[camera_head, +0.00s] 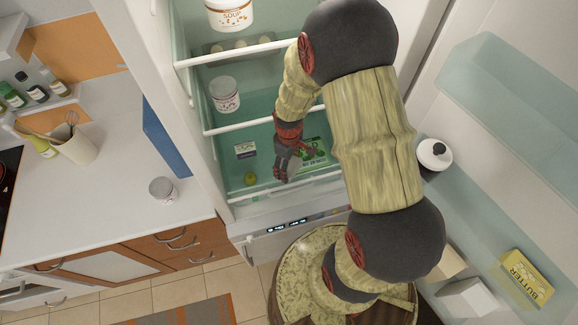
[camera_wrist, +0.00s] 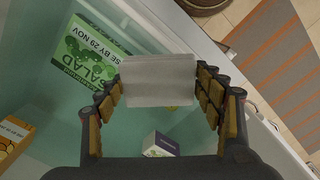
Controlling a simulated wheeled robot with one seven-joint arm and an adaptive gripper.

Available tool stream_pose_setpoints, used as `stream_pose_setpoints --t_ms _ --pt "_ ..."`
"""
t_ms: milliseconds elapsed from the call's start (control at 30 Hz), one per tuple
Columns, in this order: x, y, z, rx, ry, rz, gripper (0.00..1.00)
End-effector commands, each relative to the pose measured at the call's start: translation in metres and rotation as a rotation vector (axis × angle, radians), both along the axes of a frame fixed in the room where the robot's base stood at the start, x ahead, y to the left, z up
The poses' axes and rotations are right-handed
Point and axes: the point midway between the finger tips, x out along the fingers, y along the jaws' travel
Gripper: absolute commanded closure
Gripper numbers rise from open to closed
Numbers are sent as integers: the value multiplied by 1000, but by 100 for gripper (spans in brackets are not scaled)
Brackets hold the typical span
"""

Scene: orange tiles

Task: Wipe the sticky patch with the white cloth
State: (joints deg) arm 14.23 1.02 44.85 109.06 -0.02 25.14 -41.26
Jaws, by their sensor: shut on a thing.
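My gripper (camera_head: 284,174) is inside the open fridge, low over a greenish glass shelf (camera_head: 268,190). In the wrist view its two fingers (camera_wrist: 160,85) are shut on the white cloth (camera_wrist: 160,72), which looks like a folded pale grey-white pad between them. The cloth also shows as a small grey patch at the gripper in the head view (camera_head: 293,170). I cannot make out the sticky patch for certain; the cloth hides part of the shelf. Whether the cloth touches the shelf I cannot tell.
A green salad pack (camera_head: 314,152) lies beside my gripper. A small box (camera_head: 245,150) and a round green thing (camera_head: 250,179) are to its left. A white tub (camera_head: 224,95) stands on a shelf above. The open door, right, holds butter (camera_head: 526,278).

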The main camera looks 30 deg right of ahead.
Motion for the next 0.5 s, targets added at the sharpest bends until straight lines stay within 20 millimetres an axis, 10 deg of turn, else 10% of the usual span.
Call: stream_pose_setpoints --t_ms 500 --pt "1 0 13 0 -1 0 60"
